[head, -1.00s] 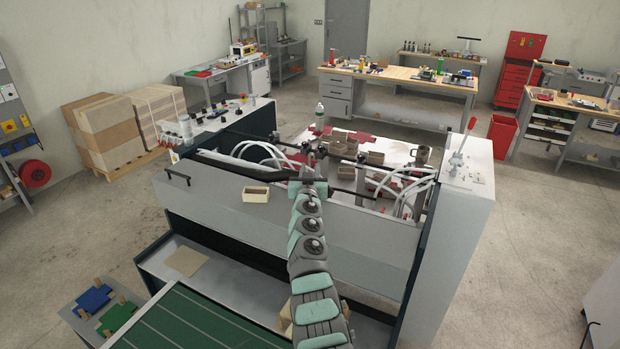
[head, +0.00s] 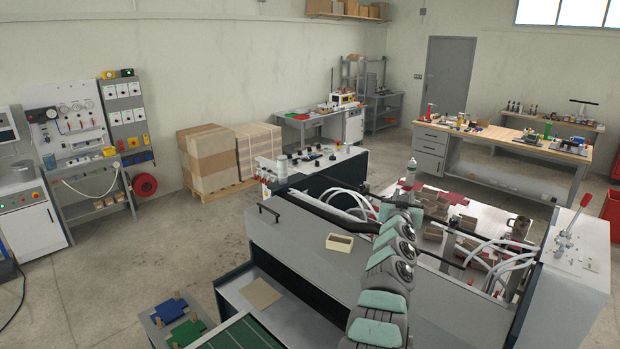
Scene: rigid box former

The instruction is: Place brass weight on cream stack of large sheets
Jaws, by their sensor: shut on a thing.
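My arm (head: 384,290) reaches up and away over the grey machine. Its far end is above the machine's top edge, and the jaws are hidden behind my own links. I cannot make out the brass weight. A flat cream sheet or thin stack (head: 260,293) lies on the machine's low front shelf, left of my arm. I cannot tell from here whether it is the cream stack of large sheets.
Blue sheets (head: 171,311) and green sheets (head: 187,333) lie at lower left. A bottle (head: 411,170) stands behind my arm.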

